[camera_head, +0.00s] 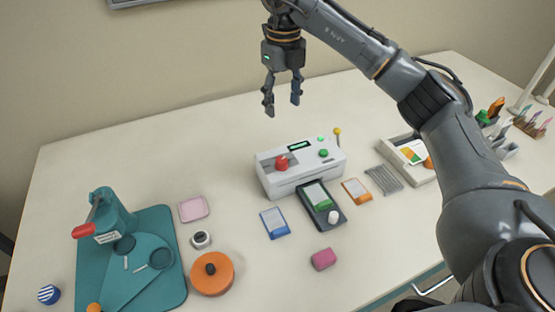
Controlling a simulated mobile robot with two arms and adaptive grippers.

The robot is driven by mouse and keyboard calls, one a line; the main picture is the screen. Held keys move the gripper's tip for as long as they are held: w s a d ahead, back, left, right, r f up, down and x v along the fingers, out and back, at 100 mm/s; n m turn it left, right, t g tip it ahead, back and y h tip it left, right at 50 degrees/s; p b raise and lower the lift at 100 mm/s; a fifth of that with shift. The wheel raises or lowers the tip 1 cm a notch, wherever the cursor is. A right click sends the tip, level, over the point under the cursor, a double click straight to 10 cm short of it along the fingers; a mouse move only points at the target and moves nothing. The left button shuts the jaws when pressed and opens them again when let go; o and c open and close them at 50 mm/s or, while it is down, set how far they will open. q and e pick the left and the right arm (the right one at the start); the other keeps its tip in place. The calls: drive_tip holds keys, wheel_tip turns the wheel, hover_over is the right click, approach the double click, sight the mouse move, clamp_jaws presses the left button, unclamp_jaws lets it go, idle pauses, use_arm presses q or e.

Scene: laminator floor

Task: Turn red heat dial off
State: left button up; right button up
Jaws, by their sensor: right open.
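The white laminator (304,174) stands near the middle of the table. The red heat dial (281,162) is on the left of its top face. A green knob (323,153) and a small dark display with green text (300,146) are also on top. My right gripper (283,108) is open and empty, fingers pointing down, in the air above and behind the laminator. It does not touch the laminator. The dial's exact setting is too small to tell. My left gripper is not in view.
A dark tray (335,219) with a card and several loose cards lie around the laminator. A teal press (113,222) on a teal mat (164,219) and an orange round piece (212,275) are at left. A white tray (385,149) is at right. The back left table is clear.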

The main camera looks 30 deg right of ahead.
sight(282, 160)
wheel_tip(282, 160, down, 17)
drive_tip(key=b, duration=0.4)
drive_tip(key=shift+r, duration=0.1)
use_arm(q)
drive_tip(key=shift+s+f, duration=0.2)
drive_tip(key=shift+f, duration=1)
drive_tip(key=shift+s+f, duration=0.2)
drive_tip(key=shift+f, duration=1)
use_arm(e)
drive_tip(key=shift+f, duration=0.6)
drive_tip(key=c, duration=1.1)
